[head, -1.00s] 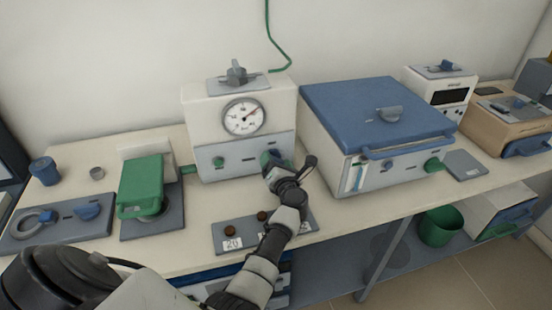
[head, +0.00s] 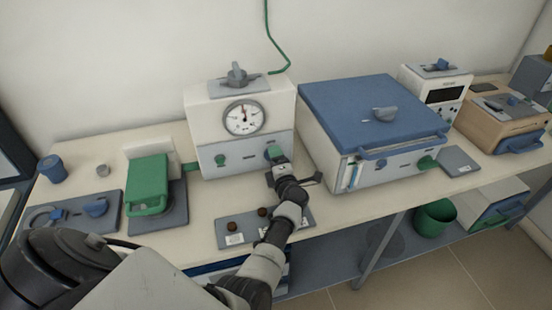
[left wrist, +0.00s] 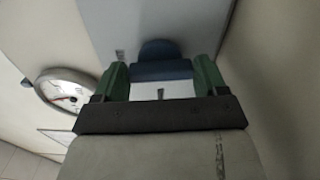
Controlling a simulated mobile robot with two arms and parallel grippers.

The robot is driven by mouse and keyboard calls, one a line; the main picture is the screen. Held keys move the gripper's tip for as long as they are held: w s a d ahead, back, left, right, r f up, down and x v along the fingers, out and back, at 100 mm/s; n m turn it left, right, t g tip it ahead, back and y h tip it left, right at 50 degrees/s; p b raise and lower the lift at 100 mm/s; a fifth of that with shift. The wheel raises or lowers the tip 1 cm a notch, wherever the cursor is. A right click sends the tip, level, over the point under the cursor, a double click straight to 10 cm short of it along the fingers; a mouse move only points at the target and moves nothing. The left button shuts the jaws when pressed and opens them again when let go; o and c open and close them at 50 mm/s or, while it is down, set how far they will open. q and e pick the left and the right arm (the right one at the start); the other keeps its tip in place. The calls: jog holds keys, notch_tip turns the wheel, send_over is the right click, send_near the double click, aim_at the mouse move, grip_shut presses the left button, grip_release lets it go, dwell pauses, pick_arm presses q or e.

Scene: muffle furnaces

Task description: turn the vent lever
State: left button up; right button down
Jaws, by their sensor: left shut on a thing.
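The gauge box (head: 203,118) is a cream unit with a grey lower front panel and a round dial (head: 244,118). My left gripper (head: 274,153) is at the right part of that panel. In the left wrist view, a blue lever or knob (left wrist: 160,60) sits against the grey panel between my green fingers (left wrist: 160,76), which are shut on it. In the head view my fingers mostly hide this part. The dial's needle points about straight up. I cannot tell from its label whether the blue part is the vent lever. My right gripper is not in view.
A green knob (head: 220,160) is on the panel's left, and a grey lever (head: 237,75) is on top. A blue-lidded furnace (head: 350,95) stands close on the right. A grey plate (head: 236,240) with dark buttons lies in front, below my arm.

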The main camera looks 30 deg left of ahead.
pick_arm(q)
jog(key=shift+m, duration=0.7)
jog(key=o, duration=0.9)
